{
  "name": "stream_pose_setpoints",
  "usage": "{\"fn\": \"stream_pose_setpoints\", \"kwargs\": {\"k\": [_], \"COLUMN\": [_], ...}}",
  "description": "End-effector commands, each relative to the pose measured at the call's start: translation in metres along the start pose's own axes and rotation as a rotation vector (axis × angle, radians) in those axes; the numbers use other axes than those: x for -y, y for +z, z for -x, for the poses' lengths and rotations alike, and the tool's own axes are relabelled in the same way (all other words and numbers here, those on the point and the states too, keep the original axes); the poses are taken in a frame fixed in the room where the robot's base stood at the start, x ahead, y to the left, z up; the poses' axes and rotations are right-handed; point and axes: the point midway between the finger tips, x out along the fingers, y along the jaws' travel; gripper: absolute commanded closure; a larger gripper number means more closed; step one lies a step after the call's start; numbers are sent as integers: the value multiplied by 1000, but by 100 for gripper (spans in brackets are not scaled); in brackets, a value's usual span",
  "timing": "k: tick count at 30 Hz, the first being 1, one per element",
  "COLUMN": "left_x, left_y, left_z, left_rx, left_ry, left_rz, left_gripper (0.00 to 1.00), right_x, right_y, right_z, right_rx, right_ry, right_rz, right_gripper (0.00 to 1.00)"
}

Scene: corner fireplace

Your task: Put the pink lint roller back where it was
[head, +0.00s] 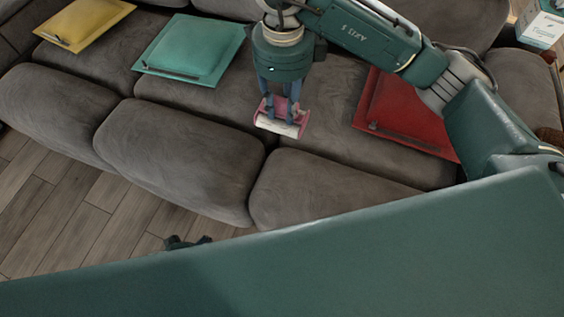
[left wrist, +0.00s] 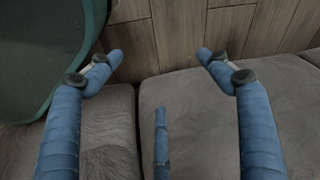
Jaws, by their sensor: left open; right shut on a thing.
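The pink lint roller (head: 281,118) has a pink body and a white roll. My right gripper (head: 281,108) is shut on it, fingers pointing down, over the grey sofa seat. I cannot tell whether the roller touches the seat. My left gripper (left wrist: 158,75) is open and empty in the left wrist view, above the sofa's front edge and the floor. In the head view, only a small dark part of it shows beyond my green body.
Thin dark items lie on the yellow and teal trays. A white and green carton (head: 543,24) stands at the top right. Wooden floor (head: 60,215) is clear in front.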

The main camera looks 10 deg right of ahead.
Motion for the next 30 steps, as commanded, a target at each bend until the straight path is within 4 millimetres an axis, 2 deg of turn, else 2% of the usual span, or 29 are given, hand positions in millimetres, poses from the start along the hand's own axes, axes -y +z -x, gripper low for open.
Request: {"fn": "stream_pose_setpoints", "kwargs": {"k": [1, 3, 6, 9, 14, 24, 30], "left_x": [-1, -2, -2, -3, -2, 0, 0], "left_y": [9, 18, 27, 30, 22, 2, -4], "left_z": [-14, -30, -44, -50, -43, -13, -1], "left_rx": [12, 18, 22, 22, 14, -4, -9], "left_ry": [1, 2, 3, 3, 3, 0, -1], "left_rz": [-1, -2, -4, -4, -3, 0, 1], "left_gripper": [22, 22, 22, 22, 22, 22, 22], "right_x": [0, 0, 0, 0, -1, -1, 0], "right_y": [0, 0, 0, 0, -1, -1, 0], "right_z": [0, 0, 0, -6, -40, -129, -155], "right_rx": [0, 0, 0, -1, -4, -3, -1], "right_ry": [0, 0, 0, 1, 5, 3, 1], "right_rz": [0, 1, 1, 1, 1, 0, 1], "right_gripper": [98, 98, 98, 98, 98, 98, 98]}}
